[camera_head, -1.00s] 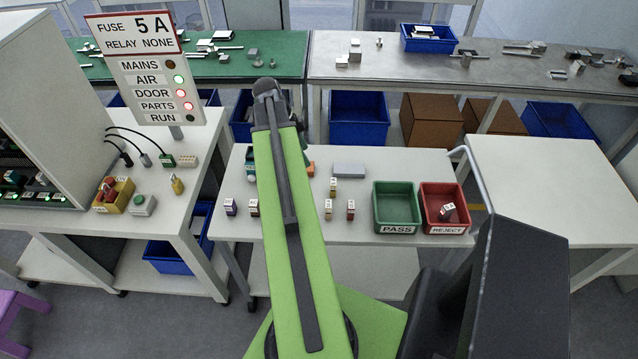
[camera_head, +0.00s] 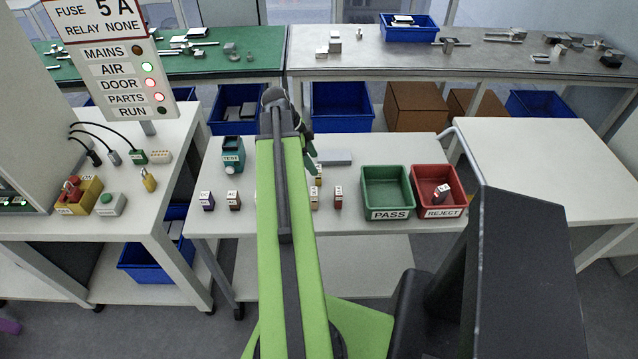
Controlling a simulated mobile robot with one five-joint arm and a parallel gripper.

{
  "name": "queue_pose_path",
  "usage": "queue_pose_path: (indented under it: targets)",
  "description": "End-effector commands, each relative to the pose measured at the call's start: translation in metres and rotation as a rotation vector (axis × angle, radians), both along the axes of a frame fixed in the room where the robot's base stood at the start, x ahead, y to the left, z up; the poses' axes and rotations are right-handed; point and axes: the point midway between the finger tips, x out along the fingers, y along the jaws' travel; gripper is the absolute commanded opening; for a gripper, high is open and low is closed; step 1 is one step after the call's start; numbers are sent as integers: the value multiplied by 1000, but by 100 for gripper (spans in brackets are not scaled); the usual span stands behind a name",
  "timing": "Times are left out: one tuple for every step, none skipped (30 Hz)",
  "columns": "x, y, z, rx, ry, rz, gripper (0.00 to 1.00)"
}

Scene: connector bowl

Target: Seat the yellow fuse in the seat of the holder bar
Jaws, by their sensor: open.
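A small yellow block with a pale top (camera_head: 318,175), which looks like the yellow fuse, stands upright on the white table, partly hidden by my arm and gripper. A flat light-grey bar (camera_head: 335,158) lies behind it, to the right of my gripper; it may be the holder bar, and no seat can be made out. My gripper (camera_head: 311,163) shows as a dark shape at the far end of my green arm, just behind and left of the yellow block in the picture. It is open; its fingers are largely hidden, and I cannot tell its height or any contact.
A tan block (camera_head: 315,198) and a red block (camera_head: 338,197) stand in front. Purple (camera_head: 207,201) and brown (camera_head: 233,200) blocks and a teal tester (camera_head: 232,156) are left. The green PASS bin (camera_head: 388,214) and red REJECT bin (camera_head: 440,212) stand right.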

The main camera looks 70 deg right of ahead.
Motion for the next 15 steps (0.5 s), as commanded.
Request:
queue_pose_path:
  targets:
    - [-1, 0, -3, 0, 0, 0, 62]
    - [-1, 0, -2, 0, 0, 0, 62]
    - [-1, 0, -1, 0, 0, 0, 62]
    - [-1, 0, -2, 0, 0, 0, 62]
    - [-2, -1, -4, 0, 0, 0, 62]
    - [-2, -1, -8, 0, 0, 0, 62]
    - [-3, -1, -12, 0, 0, 0, 62]
    - [-4, -1, -17, 0, 0, -1, 62]
    - [-6, -2, -24, 0, 0, -1, 62]
    - [-8, -2, -30, 1, 0, -1, 62]
    - [-9, -3, -35, 1, 0, -1, 62]
    - [-11, -3, -42, 1, 0, -1, 62]
    - [-13, -4, -47, 1, 0, -1, 62]
    - [-15, -5, -50, 1, 0, -1, 62]
    - [-16, -5, -52, 0, 0, -1, 62]
